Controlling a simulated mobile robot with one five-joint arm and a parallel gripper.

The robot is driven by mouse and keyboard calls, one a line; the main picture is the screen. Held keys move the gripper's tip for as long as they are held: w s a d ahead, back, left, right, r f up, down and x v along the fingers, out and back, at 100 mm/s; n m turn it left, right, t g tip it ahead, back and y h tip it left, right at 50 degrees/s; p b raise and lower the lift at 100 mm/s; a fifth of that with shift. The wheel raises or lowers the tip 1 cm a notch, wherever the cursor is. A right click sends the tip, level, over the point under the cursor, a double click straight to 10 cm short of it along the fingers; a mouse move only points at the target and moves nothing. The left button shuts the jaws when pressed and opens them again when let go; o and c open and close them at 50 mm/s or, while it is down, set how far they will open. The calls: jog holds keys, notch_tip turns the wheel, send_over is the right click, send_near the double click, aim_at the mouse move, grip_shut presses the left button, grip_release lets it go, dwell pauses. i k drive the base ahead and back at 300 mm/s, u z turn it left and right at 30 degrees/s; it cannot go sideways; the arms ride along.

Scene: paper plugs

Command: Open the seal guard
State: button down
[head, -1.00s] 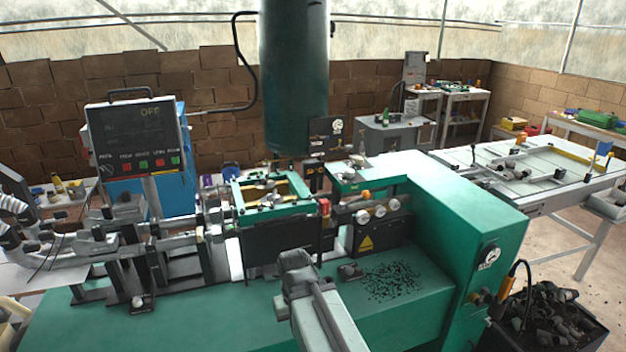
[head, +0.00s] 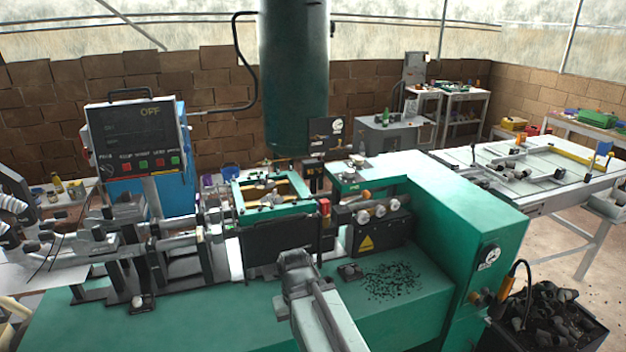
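A dark flat panel (head: 280,245) hangs upright on the front of the green machine, below a green open frame (head: 240,197). It looks like the seal guard, but I see no label to confirm it. It appears closed. My gripper (head: 293,262) is in front of the panel's lower right part, seen from behind, above the green bed. The gripper's fingertips cannot be made out, and I cannot tell whether it touches the panel.
A black box with round knobs and a yellow warning sign (head: 367,242) stands right of the panel. Dark crumbs (head: 393,281) lie on the green bed. A control box reading OFF (head: 137,140) stands at left. A bin of dark scraps (head: 548,318) is at lower right.

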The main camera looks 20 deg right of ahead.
aim_at(265, 241)
jog(key=z, duration=2.35)
jog(key=k, duration=1)
jog(key=u, duration=1.75)
jog(key=i, duration=1)
